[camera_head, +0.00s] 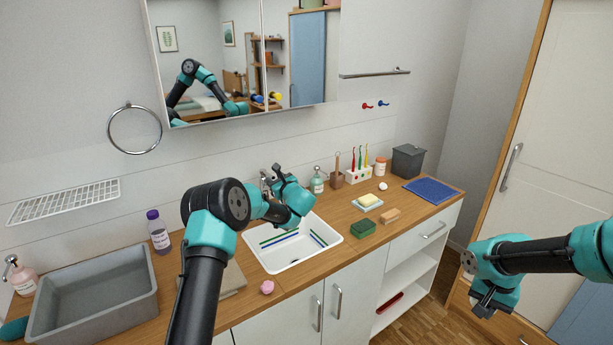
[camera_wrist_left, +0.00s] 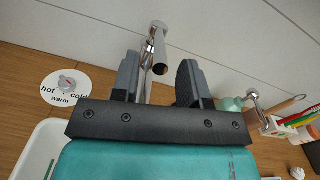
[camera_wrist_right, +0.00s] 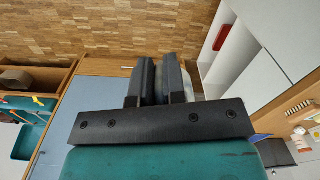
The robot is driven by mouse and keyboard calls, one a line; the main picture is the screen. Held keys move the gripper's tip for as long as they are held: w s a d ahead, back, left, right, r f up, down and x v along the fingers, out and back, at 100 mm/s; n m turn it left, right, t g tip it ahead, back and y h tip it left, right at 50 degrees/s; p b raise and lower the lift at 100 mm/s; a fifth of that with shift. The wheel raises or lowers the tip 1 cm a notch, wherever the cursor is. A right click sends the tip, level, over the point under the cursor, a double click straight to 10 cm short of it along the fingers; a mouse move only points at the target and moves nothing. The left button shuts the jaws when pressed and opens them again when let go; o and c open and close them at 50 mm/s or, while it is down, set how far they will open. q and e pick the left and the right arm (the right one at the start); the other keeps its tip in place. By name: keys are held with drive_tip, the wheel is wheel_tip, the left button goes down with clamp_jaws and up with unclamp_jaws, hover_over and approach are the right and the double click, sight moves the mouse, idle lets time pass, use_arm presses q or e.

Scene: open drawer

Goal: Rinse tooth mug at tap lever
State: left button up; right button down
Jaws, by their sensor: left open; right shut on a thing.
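The tap spout (camera_wrist_left: 161,58) shows in the left wrist view, between and beyond the fingers of my left gripper (camera_wrist_left: 160,82). This gripper (camera_head: 283,172) is open at the tap, above the back of the white sink (camera_head: 262,257). I cannot tell a separate tap lever, or whether a finger touches the tap. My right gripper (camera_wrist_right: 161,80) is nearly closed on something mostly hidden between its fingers. It also shows in the head view (camera_head: 484,307), in front of the wooden door frame at the right, away from the sink. I cannot make out a tooth mug.
A hot-cold-warm dial (camera_wrist_left: 68,85) lies left of the tap. A grey basin (camera_head: 95,290) stands at the left, beside a purple-capped bottle (camera_head: 160,238). Right of the sink are a green sponge (camera_head: 363,228), a soap dish (camera_head: 367,206) and a blue cloth (camera_head: 432,190).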

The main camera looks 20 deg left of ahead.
sight(264, 170)
use_arm(q)
drive_tip(key=shift+x, duration=2)
clamp_jaws()
